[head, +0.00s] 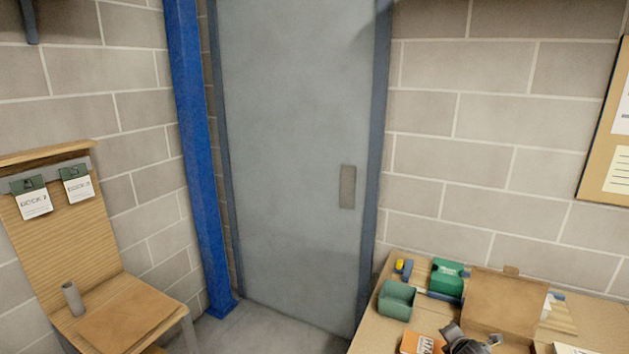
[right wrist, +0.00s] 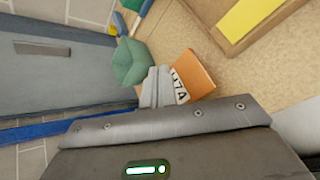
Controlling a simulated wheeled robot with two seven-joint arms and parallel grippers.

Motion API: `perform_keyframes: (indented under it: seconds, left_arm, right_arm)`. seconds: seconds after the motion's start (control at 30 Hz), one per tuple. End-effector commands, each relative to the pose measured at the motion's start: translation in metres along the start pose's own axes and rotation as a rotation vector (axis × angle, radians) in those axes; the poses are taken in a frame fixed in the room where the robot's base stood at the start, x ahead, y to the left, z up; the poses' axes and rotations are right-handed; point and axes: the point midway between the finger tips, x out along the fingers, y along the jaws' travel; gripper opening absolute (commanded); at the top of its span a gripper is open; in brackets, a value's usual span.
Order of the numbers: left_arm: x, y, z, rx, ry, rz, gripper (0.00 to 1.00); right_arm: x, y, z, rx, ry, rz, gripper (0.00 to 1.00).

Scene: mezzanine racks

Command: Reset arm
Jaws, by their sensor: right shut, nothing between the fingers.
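My right gripper (right wrist: 157,74) is shut and empty in the right wrist view. Its grey fingers lie together over the desk, between a green bin (right wrist: 130,62) and an orange box (right wrist: 194,76) with printed lettering. I cannot tell whether they touch the box. In the head view, a dark part of my right arm shows at the bottom edge, just right of the orange box (head: 418,343). My left gripper is not in view.
The wooden desk (head: 590,318) also carries a green bin (head: 397,300), a green box (head: 447,277) and a cardboard box (head: 503,300). A grey door (head: 290,150) and blue post (head: 198,150) stand behind. A wooden stand (head: 150,288) with a grey cylinder (head: 72,298) is at left.

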Motion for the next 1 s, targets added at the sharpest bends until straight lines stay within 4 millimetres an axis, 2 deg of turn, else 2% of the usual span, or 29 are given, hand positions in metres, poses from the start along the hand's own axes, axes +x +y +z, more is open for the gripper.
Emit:
perform_keyframes:
  seconds: [0.03, 0.1, 0.17, 0.2, 0.3, 0.4, 0.6, 0.8, 1.0]
  left_arm:
    - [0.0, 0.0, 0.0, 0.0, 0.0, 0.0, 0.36]
    - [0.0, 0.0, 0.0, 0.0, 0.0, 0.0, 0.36]
    - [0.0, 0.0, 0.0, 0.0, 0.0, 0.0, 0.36]
    - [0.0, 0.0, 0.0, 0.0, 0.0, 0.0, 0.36]
    - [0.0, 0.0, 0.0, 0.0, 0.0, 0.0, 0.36]
    - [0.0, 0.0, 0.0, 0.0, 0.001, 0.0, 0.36]
    - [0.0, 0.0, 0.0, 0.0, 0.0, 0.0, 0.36]
    - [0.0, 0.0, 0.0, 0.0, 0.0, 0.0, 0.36]
    - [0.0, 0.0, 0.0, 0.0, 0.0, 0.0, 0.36]
  right_arm:
    - [-0.018, -0.015, -0.041, 0.111, 0.057, -0.026, 0.0]
    - [-0.047, -0.033, -0.086, 0.294, 0.118, -0.08, 0.0]
    - [-0.077, -0.051, -0.121, 0.462, 0.163, -0.14, 0.0]
    - [-0.099, -0.063, -0.141, 0.58, 0.186, -0.186, 0.0]
    - [-0.158, -0.092, -0.178, 0.873, 0.212, -0.314, 0.0]
    - [-0.207, -0.115, -0.196, 1.104, 0.196, -0.427, 0.0]
    - [-0.277, -0.146, -0.206, 1.415, 0.124, -0.588, 0.0]
    - [-0.33, -0.169, -0.205, 1.635, 0.029, -0.703, 0.0]
    - [-0.373, -0.186, -0.2, 1.803, -0.074, -0.789, 0.0]
